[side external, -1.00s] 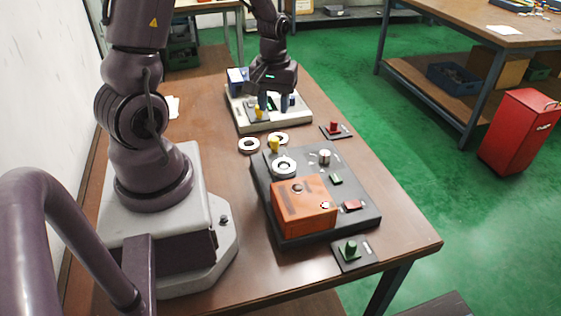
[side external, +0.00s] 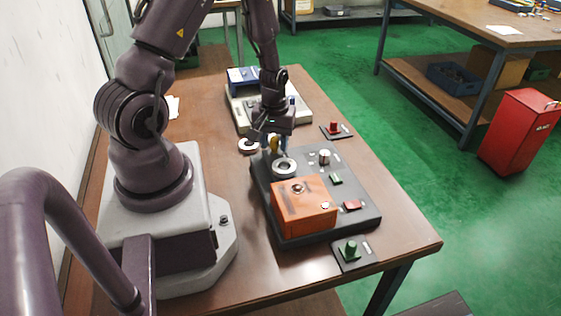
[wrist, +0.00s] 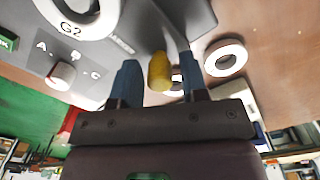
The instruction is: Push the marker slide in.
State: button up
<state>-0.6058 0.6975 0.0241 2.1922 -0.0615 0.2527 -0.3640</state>
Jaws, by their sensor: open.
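A yellow knob (side external: 274,145) stands at the far left corner of the dark grey panel (side external: 262,196). In the wrist view the yellow knob (wrist: 160,73) is beside a small label on the panel that is too blurred to read surely; I take it for the marker slide. My gripper (side external: 275,146) is open over that corner and points down. In the wrist view its two blue fingers (wrist: 158,60) are on either side of the knob, with gaps visible. I cannot tell whether either finger touches it. The slide's track is hidden.
The panel carries a seated ring (side external: 284,167), a white selector knob (side external: 324,157) and an orange box (side external: 304,209). A loose ring (side external: 249,147) lies left of the gripper. A pale unit (side external: 302,119) stands behind.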

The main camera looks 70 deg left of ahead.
aim_at(290, 172)
jog(key=c, duration=0.6)
jog(key=shift+d, duration=5.95)
jog(key=shift+w, duration=0.1)
jog(key=o, duration=0.6)
notch_tip(290, 172, up, 7)
jog(key=shift+a, duration=0.15)
